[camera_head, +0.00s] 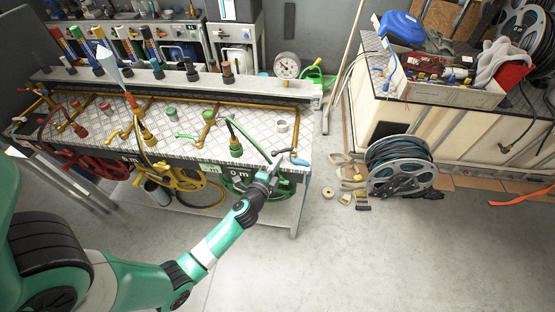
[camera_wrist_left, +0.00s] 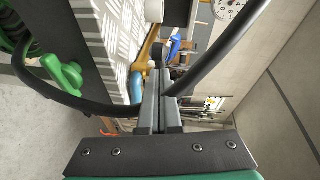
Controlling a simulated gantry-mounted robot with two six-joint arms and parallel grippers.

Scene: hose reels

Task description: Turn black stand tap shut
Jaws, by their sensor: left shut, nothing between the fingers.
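My left gripper (camera_head: 277,161) is over the right end of the metal-topped bench, its fingers shut and empty. Its fingers also show in the left wrist view (camera_wrist_left: 160,82). A tap with a blue lever (camera_head: 299,161) is just right of the fingertips. In the left wrist view the blue lever (camera_wrist_left: 136,86) lies close beside the fingers, below a brass pipe (camera_wrist_left: 150,45). I cannot tell whether they touch. A black hose crosses around the fingers there. No stand is plainly marked black, so I cannot confirm this is the black stand's tap. My right gripper is not in view.
Red (camera_head: 100,165), yellow (camera_head: 180,178) and green (camera_head: 240,180) reels hang along the bench front. A green lever (camera_head: 187,137) is further left. A loose hose reel (camera_head: 400,162) stands on the floor to the right. The floor in front is mostly clear.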

